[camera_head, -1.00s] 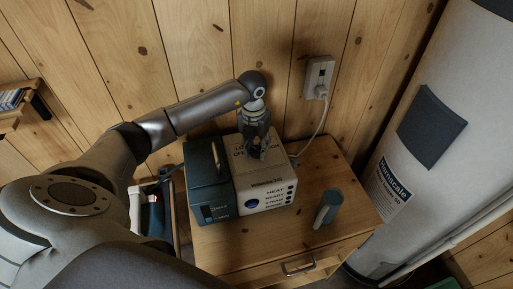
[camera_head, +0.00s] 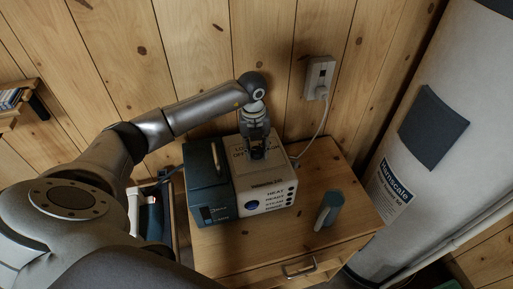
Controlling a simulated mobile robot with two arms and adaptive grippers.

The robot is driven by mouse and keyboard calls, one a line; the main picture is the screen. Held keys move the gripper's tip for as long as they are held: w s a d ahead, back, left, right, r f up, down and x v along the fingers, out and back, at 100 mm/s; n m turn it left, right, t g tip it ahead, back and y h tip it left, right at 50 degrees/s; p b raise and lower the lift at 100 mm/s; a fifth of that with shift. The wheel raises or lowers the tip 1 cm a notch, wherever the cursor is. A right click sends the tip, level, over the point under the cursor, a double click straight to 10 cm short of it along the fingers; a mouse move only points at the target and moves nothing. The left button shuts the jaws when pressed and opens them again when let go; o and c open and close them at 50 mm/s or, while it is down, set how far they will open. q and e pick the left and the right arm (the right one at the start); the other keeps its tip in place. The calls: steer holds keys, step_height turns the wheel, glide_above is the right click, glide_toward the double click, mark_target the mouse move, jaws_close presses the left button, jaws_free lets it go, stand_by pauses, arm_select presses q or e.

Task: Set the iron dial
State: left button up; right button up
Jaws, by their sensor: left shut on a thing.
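A white box unit (camera_head: 265,195) marked HEAT, READY and STEAM stands on the wooden cabinet, joined to a dark teal box (camera_head: 208,185) with a handle on its left. A blue round spot shows on its front. The dial is on the white unit's top, among printed labels, mostly hidden by my left gripper. My left gripper (camera_head: 257,155) points down onto that top and is shut on the dial. A teal and grey iron (camera_head: 328,210) stands on the cabinet to the right. My right gripper is not in view.
The wooden cabinet (camera_head: 345,185) has a drawer with a metal handle (camera_head: 299,267). A wall socket (camera_head: 319,76) has a cord running down behind the unit. A large white tank (camera_head: 440,110) stands at the right.

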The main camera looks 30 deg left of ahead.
mark_target(254, 150)
arm_select(q)
steer(key=o, duration=1)
steer(key=shift+o, duration=0.2)
steer(key=shift+r, duration=0.1)
step_height(254, 150, up, 12)
steer(key=shift+s+a, duration=0.2)
steer(key=shift+a, duration=0.05)
